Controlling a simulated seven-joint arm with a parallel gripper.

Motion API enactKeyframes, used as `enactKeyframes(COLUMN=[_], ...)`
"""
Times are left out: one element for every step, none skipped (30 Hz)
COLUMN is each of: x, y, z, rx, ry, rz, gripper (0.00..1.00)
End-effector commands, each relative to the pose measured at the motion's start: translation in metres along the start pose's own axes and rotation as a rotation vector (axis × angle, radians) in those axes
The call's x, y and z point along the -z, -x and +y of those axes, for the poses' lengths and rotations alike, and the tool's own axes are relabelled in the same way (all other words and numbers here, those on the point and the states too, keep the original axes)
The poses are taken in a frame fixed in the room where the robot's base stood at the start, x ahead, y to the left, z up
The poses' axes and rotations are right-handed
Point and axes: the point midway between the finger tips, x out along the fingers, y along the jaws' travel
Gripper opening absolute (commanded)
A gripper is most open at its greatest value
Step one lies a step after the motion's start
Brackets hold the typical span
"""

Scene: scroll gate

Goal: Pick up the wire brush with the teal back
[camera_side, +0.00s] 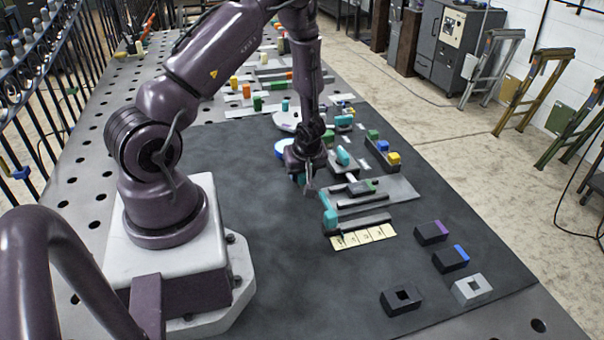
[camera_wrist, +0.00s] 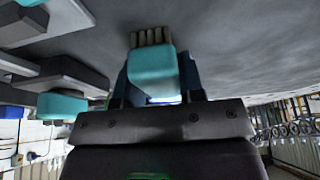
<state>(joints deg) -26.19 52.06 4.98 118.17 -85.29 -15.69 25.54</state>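The wire brush with the teal back (camera_wrist: 152,72) is in the middle of the wrist view, with a row of brownish bristles at its far end. My gripper (camera_wrist: 155,80) has one dark blue finger close against each side of the teal back, and it appears shut on it. In the side view, my gripper (camera_side: 309,187) points down over the dark mat, left of the grey fixture. A small patch of teal shows at its fingers; the rest of the brush is hidden there.
Several dark blocks and a light grey square block (camera_side: 472,290) sit front right. The mat (camera_side: 270,260) is clear at front left.

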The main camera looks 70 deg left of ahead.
Motion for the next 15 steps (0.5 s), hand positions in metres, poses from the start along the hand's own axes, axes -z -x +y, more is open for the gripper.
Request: enactKeyframes(x=[0.0000,0.0000,0.0002,0.0002,0.0002,0.0002,0.0002,0.0002,0.0003,0.0005,0.0008,0.0013,0.0020,0.0027,0.0038], y=[0.0001,0.0002,0.0003,0.0003,0.0003,0.0003,0.0003,0.0003,0.0005,0.0009,0.0014,0.0026,0.0038,0.0054,0.0077], z=[0.0000,0.0000,0.0001,0.0001,0.0001,0.0001,0.0001,0.0001,0.0002,0.0002,0.0003,0.0004,0.0005,0.0006,0.0007], rx=[0.000,0.000,0.000,0.000,0.000,0.000,0.000,0.000,0.000,0.000,-0.001,-0.001,-0.001,-0.001,-0.002], ry=[0.000,0.000,0.000,0.000,0.000,0.000,0.000,0.000,0.000,0.000,0.001,0.002,0.003,0.002,0.003], rz=[0.000,0.000,0.001,0.001,0.001,0.001,0.001,0.001,0.001,0.001,0.001,0.001,0.002,0.002,0.003], gripper=[0.15,0.11,0.11,0.11,0.11,0.11,0.11,0.11,0.11,0.11,0.11,0.11,0.11,0.11,0.11])
